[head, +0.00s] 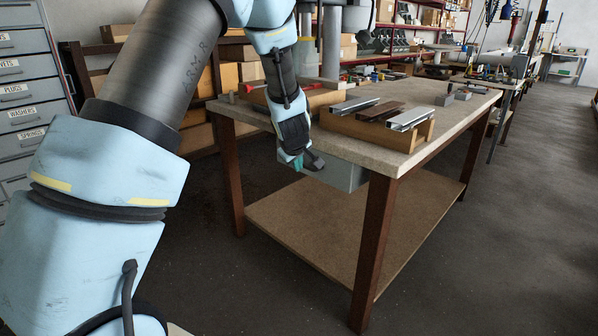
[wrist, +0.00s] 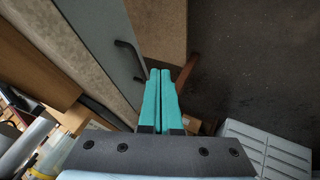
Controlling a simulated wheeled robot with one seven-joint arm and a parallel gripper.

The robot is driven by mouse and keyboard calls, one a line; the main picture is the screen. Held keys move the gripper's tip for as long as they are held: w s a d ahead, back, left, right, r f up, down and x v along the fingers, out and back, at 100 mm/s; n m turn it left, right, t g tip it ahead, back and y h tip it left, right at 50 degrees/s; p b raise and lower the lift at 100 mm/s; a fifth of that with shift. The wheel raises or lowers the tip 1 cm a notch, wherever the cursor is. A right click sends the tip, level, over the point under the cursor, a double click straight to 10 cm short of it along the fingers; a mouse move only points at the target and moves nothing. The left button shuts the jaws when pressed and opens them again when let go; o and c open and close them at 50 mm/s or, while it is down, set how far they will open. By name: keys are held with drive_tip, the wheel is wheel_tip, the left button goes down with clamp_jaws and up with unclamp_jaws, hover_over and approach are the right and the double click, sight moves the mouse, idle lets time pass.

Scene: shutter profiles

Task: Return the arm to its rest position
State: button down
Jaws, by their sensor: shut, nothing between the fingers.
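My light blue arm reaches across the left of the head view. A grey drawer box (head: 345,174) under the tabletop is close behind the gripper. The wrist view shows the drawer front (wrist: 107,38) with its dark handle. I cannot tell the exact gap between fingers and drawer.
A wooden rack (head: 372,127) with metal and brown profiles stands on the near bench corner. A lower shelf (head: 325,235) spans the bench legs. A labelled drawer cabinet (head: 25,85) is at far left. The floor to the right is clear.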

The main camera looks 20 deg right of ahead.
drive_tip(key=s+a+r+m+g+y+p, duration=0.1)
drive_tip(key=s+a+r+p, duration=0.2)
drive_tip(key=a, duration=0.7)
drive_tip(key=s+a+r+m+g, duration=0.15)
drive_tip(key=s+a+r, duration=0.25)
drive_tip(key=a, duration=0.5)
drive_tip(key=s+a+r+m+g+y+p, duration=0.2)
drive_tip(key=s+a+g, duration=0.1)
drive_tip(key=s+a, duration=1.1)
drive_tip(key=shift+a, duration=0.5)
drive_tip(key=shift+r, duration=0.1)
